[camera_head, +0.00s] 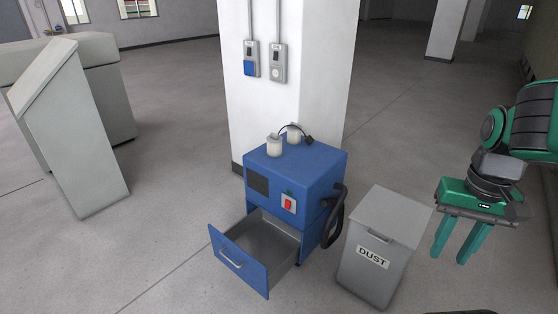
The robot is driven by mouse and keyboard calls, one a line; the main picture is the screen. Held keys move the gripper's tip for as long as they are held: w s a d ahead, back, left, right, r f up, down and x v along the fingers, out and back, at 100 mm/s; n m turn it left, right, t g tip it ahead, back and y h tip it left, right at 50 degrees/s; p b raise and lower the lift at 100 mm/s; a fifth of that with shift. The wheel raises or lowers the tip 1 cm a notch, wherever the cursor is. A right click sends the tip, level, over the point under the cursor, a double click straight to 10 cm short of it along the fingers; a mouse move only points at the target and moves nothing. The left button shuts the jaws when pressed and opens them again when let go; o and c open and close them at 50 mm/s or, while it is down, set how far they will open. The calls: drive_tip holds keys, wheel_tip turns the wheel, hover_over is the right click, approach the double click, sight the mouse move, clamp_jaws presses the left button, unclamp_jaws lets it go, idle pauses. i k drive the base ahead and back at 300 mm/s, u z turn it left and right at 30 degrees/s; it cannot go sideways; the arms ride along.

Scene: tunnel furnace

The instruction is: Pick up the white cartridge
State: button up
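A white cylindrical cartridge (274,146) stands upright on top of the blue machine (310,165). A second white cylinder (294,131) stands just behind it to the right, partly hidden, with a dark cable beside it. I cannot tell from this view which of the two is the cartridge of the task. My gripper (448,258) is at the right of the picture, pointing down, its two green fingers apart and nothing between them. It is well away from both cylinders.
The machine's front drawer (240,262) is pulled out and looks empty. A grey bin (370,270) marked DUST stands between the machine and my gripper. A black hose (333,222) hangs on the machine's right side. A white pillar (290,60) rises behind it.

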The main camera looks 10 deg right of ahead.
sight(274, 141)
drive_tip(key=u, duration=0.15)
drive_tip(key=k, duration=0.25)
drive_tip(key=z, duration=0.55)
drive_tip(key=i, duration=1.2)
drive_tip(key=u, duration=0.55)
drive_tip(key=i, duration=0.75)
drive_tip(key=u, duration=0.45)
